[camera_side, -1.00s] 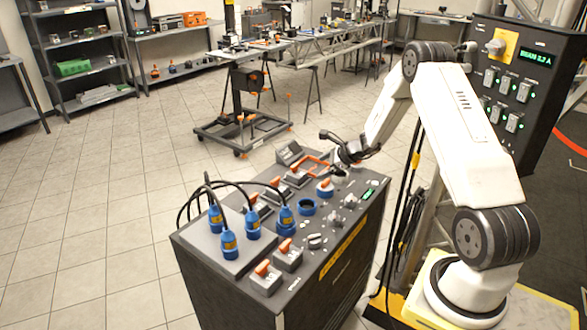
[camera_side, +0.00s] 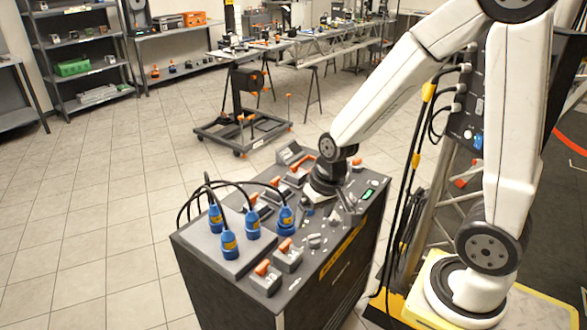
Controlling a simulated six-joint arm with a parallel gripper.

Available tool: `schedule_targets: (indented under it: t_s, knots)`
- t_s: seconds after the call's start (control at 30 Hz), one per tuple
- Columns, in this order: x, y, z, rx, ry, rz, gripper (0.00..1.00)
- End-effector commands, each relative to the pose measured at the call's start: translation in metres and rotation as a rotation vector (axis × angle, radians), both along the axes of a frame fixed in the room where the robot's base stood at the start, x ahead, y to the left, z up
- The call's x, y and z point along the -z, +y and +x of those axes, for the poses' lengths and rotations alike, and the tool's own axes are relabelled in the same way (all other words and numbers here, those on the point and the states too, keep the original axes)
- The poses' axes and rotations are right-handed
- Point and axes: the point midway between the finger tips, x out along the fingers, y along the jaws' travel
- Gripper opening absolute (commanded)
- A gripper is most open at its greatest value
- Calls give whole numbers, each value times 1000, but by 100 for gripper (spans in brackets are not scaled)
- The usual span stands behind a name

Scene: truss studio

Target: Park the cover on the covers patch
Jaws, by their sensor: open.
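My gripper (camera_side: 326,198) points down over the right part of the console top (camera_side: 262,211), its fingers low near the panel. It is open. A sliver of blue shows beside its fingers, where a blue ring socket stood in the earlier view; the gripper hides most of that spot. I cannot make out the cover, and whether anything lies between the fingers is hidden.
Blue plugs (camera_side: 229,246) with black looped cables stand on the console's left part. Orange-handled switches (camera_side: 265,275) line its front left. Small grey knobs (camera_side: 314,241) sit near the front edge. Hanging black cables (camera_side: 407,170) run beside the console on the right.

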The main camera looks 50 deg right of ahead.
Motion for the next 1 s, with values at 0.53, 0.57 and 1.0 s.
schedule_targets:
  t_s: [0.53,0.57,1.0]
  knots:
    - [-7,18,-30,-324,-41,-133,96]
    - [-7,18,-30,-323,-41,-133,96]
    - [-7,18,-30,-320,-41,-131,96]
